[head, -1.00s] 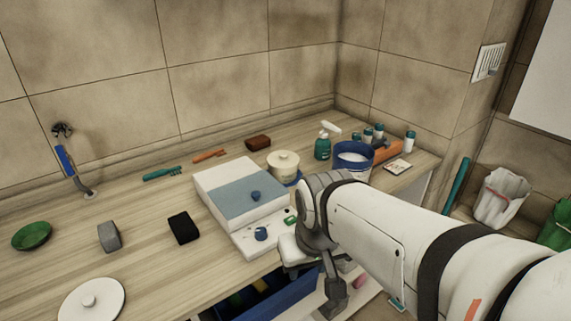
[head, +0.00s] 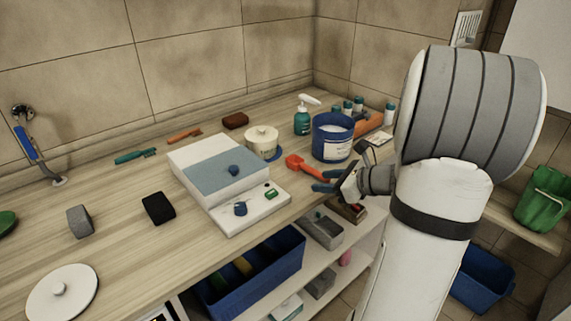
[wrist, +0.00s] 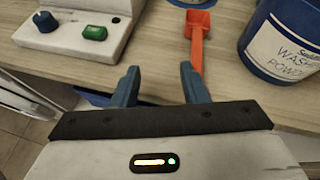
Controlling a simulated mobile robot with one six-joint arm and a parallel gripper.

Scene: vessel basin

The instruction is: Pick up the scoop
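The orange-red scoop (head: 302,165) lies on the wooden counter between the white scale-like device and the blue washing powder tub (head: 333,136). My gripper (head: 325,181) is at the counter's front edge, close to the scoop's handle end. In the wrist view my gripper (wrist: 159,76) has its two blue fingers apart with nothing between them. The right finger lies just below the handle end; I cannot tell whether they touch.
The white device (head: 265,212) with knobs stands left of the scoop. A lidded cream pot (head: 262,140) and a green spray bottle (head: 302,121) stand behind. Below the counter are a blue bin (head: 252,277) and shelf items. The counter's front left is partly clear.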

